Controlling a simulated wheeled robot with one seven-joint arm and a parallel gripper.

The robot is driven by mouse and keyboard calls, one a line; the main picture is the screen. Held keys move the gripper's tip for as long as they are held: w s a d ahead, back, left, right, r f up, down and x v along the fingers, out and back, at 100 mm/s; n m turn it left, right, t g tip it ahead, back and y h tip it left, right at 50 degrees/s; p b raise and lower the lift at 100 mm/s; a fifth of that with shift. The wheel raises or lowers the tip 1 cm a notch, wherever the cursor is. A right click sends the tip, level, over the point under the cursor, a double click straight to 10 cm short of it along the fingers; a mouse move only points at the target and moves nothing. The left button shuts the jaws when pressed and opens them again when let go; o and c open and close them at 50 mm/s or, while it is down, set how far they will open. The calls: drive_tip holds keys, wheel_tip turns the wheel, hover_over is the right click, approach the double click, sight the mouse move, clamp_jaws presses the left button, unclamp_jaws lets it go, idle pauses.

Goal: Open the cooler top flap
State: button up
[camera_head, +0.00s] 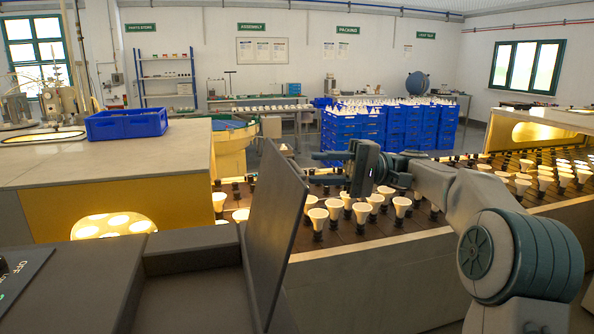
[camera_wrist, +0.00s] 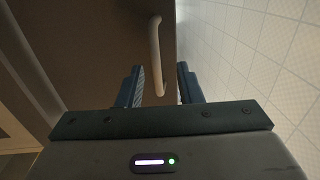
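The cooler top flap (camera_head: 272,232) is a dark grey panel in the head view. It stands raised and leans to the right, beside a recess in the dark cooler body (camera_head: 85,270). My gripper (camera_head: 312,168) is just right of the flap's upper edge, with its fingers pointing left. In the wrist view a brown panel (camera_wrist: 95,40), apparently the flap, carries a pale curved bar handle (camera_wrist: 156,45). The handle lies between my open fingers (camera_wrist: 160,68), with a gap showing on both sides. The handle is hidden in the head view.
A conveyor (camera_head: 390,232) with several upright white bulbs runs behind the flap and under my arm. A yellow-sided bench (camera_head: 100,165) with a blue crate (camera_head: 127,124) stands at the left. Stacked blue crates (camera_head: 385,130) stand farther back. Tiled floor (camera_wrist: 260,60) shows right of the panel.

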drive_tip(key=v, duration=0.5)
drive_tip(key=shift+w+d, duration=0.1)
drive_tip(key=shift+d, duration=0.3)
clamp_jaws()
drive_tip(key=s+d+m+t+h+p, duration=0.2)
drive_tip(key=s+d+m+t+p, duration=0.35)
drive_tip(key=m+t, duration=0.7)
drive_tip(key=w+a+n+t+p, duration=0.2)
drive_tip(key=a+p, duration=0.1)
drive_tip(key=a, duration=0.9)
drive_tip(key=shift+w+a+n, duration=0.2)
drive_tip(key=shift+a+n, duration=0.05)
drive_tip(key=shift+n, duration=0.1)
